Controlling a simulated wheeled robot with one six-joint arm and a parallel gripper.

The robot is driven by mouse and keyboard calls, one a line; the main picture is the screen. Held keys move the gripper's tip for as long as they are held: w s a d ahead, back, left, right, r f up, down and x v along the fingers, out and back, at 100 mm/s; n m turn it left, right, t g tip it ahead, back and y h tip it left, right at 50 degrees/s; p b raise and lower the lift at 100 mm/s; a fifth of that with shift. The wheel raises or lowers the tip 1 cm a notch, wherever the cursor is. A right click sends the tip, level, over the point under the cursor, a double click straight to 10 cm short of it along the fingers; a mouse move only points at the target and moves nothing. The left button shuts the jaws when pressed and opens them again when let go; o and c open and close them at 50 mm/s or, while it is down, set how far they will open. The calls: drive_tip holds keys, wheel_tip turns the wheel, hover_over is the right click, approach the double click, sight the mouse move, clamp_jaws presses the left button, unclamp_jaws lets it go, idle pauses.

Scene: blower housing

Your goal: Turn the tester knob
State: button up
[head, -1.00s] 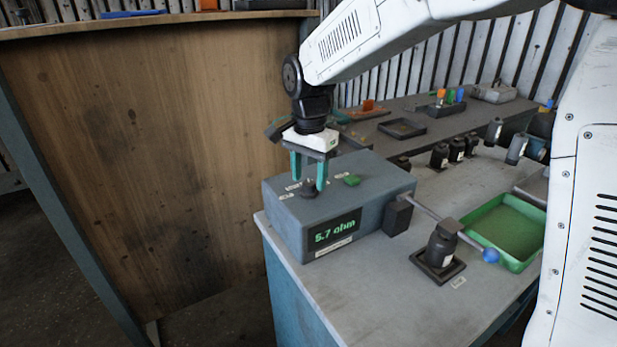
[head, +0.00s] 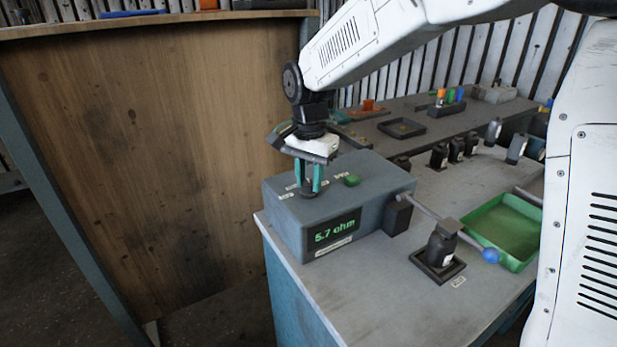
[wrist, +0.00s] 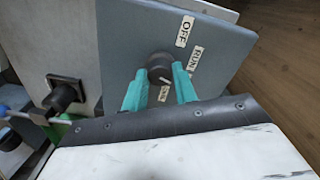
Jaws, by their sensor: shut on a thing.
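The tester (head: 285,220) is a grey-blue box at the left end of the bench, with a display (head: 334,231) reading 5.7 ohm and a green button (head: 351,180) on top. The dark round knob (head: 308,194) is on its top near the left. My gripper (head: 309,188) points down from above, its two teal fingers shut on the knob. In the wrist view the knob (wrist: 160,66) shows between the fingertips, with OFF and RUN labels beside it and a third label partly hidden between the fingers.
A dark motor-like part (head: 440,245) stands in a black square base in front of the tester. A rod with a blue ball end (head: 490,256) reaches from the tester's side. A green tray (head: 512,228) lies to the right. A wooden panel (head: 150,170) stands left.

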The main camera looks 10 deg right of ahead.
sight(309, 183)
drive_tip(key=n, duration=0.3)
drive_tip(key=shift+n, duration=0.4)
drive_tip(key=n, duration=0.4)
drive_tip(key=shift+n, duration=0.3)
drive_tip(key=n, duration=0.4)
drive_tip(key=shift+n, duration=2.4)
drive_tip(key=o, duration=1)
drive_tip(key=shift+r, duration=0.1)
wheel_tip(309, 183, up, 8)
drive_tip(key=shift+f, duration=0.15)
